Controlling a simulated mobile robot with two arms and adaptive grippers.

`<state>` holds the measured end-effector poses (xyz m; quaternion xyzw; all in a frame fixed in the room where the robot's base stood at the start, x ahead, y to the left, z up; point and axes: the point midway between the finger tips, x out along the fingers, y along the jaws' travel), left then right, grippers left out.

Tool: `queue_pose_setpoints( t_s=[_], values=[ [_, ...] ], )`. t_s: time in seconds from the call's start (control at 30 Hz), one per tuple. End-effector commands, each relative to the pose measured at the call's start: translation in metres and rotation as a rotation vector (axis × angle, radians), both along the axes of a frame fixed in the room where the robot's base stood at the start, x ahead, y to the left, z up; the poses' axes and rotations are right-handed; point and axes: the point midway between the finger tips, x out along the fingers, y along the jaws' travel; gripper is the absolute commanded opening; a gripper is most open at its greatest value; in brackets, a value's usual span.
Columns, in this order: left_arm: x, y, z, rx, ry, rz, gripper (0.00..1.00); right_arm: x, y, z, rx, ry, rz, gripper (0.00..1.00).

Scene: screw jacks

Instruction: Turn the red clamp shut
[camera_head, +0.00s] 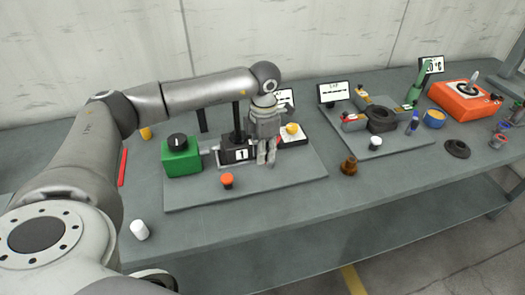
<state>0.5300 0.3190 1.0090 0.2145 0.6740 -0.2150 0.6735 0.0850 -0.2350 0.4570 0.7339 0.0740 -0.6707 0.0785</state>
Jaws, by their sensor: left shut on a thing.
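My left gripper (266,159) points down over the grey board (200,199) on the bench. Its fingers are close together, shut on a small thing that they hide. Right beside it on the left is a black block (236,154) marked "1", with a dark upright post. A green box (181,158) with a black knob stands further left. An orange-red knob (227,180) is at the board's front. I cannot tell for sure which part is the red clamp; its jaws are not clear in this view. My right gripper is not in view.
An orange device (464,102) is far right. A brown knob (349,165) and a white cylinder (140,230) stand on the bench.

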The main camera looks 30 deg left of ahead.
Motion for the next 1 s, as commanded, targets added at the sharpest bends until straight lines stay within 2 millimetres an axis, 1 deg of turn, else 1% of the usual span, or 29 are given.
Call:
queue_pose_setpoints(
  t_s=[0.17, 0.47, 1.0],
  values=[
    [0.002, -0.007, -0.002, 0.001, -0.003, 0.127, 0.0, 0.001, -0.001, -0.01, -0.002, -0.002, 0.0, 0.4],
    [0.009, -0.021, -0.002, -0.001, -0.002, 0.408, 0.0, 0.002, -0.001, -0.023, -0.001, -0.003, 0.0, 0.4],
    [0.03, -0.039, 0.0, -0.002, -0.002, 0.922, 0.0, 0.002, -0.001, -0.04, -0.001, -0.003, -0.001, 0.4]
  ],
)
